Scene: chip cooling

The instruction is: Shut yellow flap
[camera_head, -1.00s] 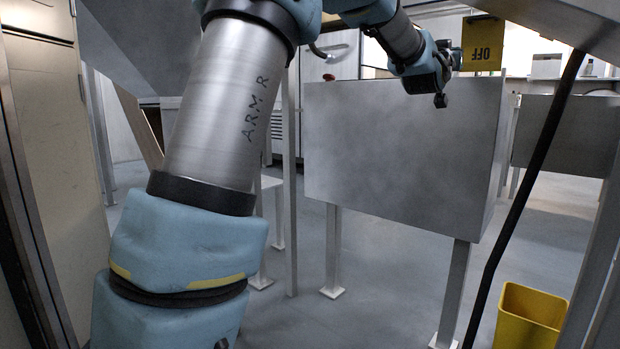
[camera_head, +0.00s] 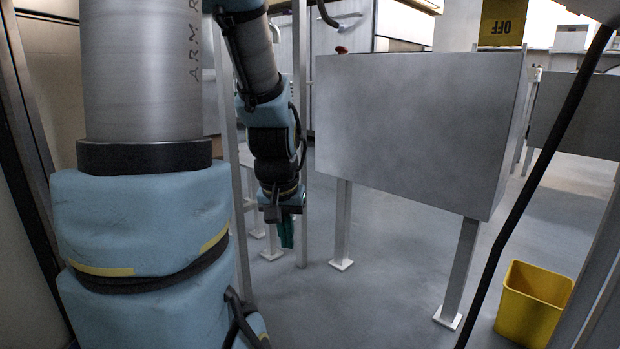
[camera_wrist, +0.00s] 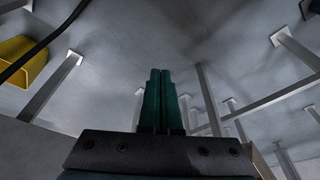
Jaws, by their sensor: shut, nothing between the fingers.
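The yellow flap (camera_head: 503,22) is a yellow plate at the top right of the head view, with the word OFF upside down on it. It hangs above the far right corner of a grey metal box; its top is cut off by the frame edge. My gripper (camera_head: 286,232) points down, left of the box and well apart from the flap. In the wrist view its two green fingers (camera_wrist: 161,100) are together and empty. The flap does not show in the wrist view.
The grey box (camera_head: 415,130) stands on legs to the right of my gripper. A yellow bin (camera_head: 533,305) stands on the floor at lower right. A black cable (camera_head: 535,180) runs diagonally in front. Thin posts (camera_head: 301,130) stand close behind my gripper. Open floor (camera_head: 385,290) lies below the box.

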